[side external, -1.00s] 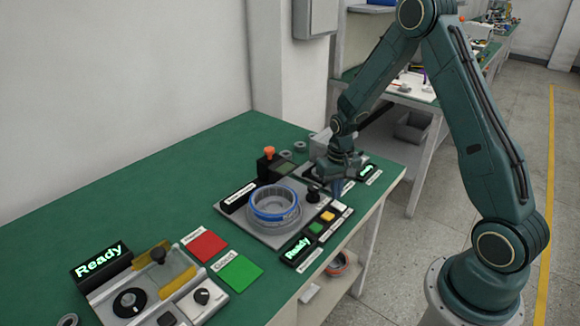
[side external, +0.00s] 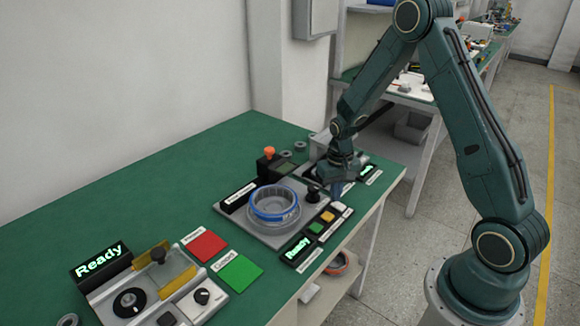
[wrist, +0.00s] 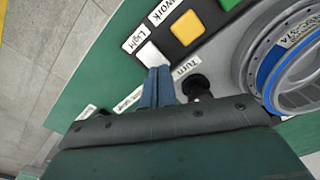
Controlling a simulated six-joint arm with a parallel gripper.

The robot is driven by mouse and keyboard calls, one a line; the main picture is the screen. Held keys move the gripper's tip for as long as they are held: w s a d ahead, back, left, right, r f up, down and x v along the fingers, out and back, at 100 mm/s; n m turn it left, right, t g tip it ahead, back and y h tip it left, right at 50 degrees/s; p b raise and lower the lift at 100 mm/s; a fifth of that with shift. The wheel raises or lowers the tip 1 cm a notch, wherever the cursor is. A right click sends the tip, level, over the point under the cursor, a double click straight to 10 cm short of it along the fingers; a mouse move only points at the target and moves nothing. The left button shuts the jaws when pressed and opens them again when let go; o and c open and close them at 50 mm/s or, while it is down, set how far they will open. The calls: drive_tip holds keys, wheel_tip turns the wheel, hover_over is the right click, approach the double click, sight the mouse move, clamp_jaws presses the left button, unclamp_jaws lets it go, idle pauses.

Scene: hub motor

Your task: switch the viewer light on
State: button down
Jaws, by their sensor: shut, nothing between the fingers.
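The white button (wrist: 150,55) beside the "Light" label (wrist: 138,38) shows in the wrist view, just past my fingertips. It also shows in the side view (side external: 340,207). My gripper (wrist: 160,70) is shut and empty, its blue fingers together and pointing down at the button. In the side view my gripper (side external: 336,194) is over the button's row. The fingertips overlap the button's edge in the wrist view; I cannot tell whether they touch it. The viewer light itself cannot be made out.
A yellow button (wrist: 187,27) is next to the white one. A black knob (wrist: 196,86) labelled "Turn" stands close beside my fingers. The hub ring with a blue band (side external: 273,204) sits on the grey plate.

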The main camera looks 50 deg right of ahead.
drive_tip(key=shift+f, duration=0.6)
idle(0.5)
drive_tip(key=shift+r, duration=3.5)
drive_tip(key=shift+r, duration=0.1)
drive_tip(key=s+a+r+n+t, duration=0.1)
drive_tip(key=s+a+r, duration=0.25)
drive_tip(key=r, duration=0.45)
drive_tip(key=s+a+r+n+t, duration=0.25)
drive_tip(key=a+r, duration=0.25)
drive_tip(key=r, duration=0.3)
drive_tip(key=s+a+r+n+t, duration=0.1)
drive_tip(key=s+a+r, duration=0.1)
drive_tip(key=s, duration=0.5)
drive_tip(key=s+a+r+n+t, duration=0.1)
drive_tip(key=s+a+r, duration=0.2)
drive_tip(key=s, duration=0.4)
drive_tip(key=shift+s+a+r, duration=0.25)
drive_tip(key=shift+s+r, duration=0.05)
drive_tip(key=shift+r, duration=0.3)
